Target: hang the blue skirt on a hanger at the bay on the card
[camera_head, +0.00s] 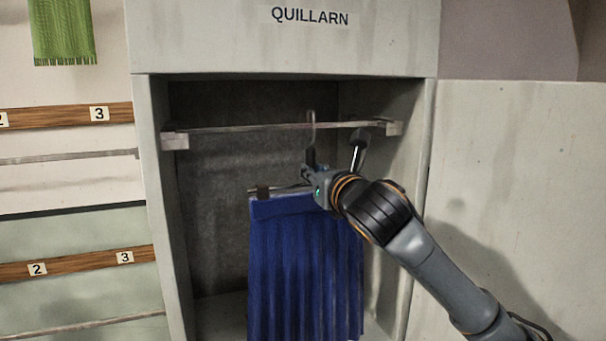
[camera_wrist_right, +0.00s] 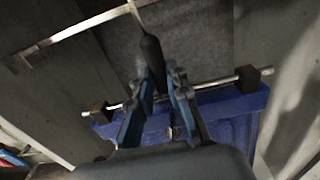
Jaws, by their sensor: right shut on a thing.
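The blue skirt (camera_head: 290,270) hangs from a hanger (camera_head: 264,191) by dark clips at its waistband. The hanger's bar (camera_wrist_right: 214,82) and the skirt (camera_wrist_right: 235,115) also show in the right wrist view. My right gripper (camera_head: 315,182) is shut on the hanger's dark neck (camera_wrist_right: 151,62), below the rail. The hanger's thin hook (camera_head: 311,122) rises to the rail (camera_head: 240,129) and its top shows slightly above it. I cannot tell whether the hook bears on the rail. My left gripper is out of view. No card is clearly seen.
The bay's front panel reads QUILLARN (camera_head: 310,17). Side walls flank the opening, and the rail is otherwise bare. At left, wooden strips (camera_head: 60,117) carry number tags above other rails, and a green fringed cloth (camera_head: 62,30) hangs high up.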

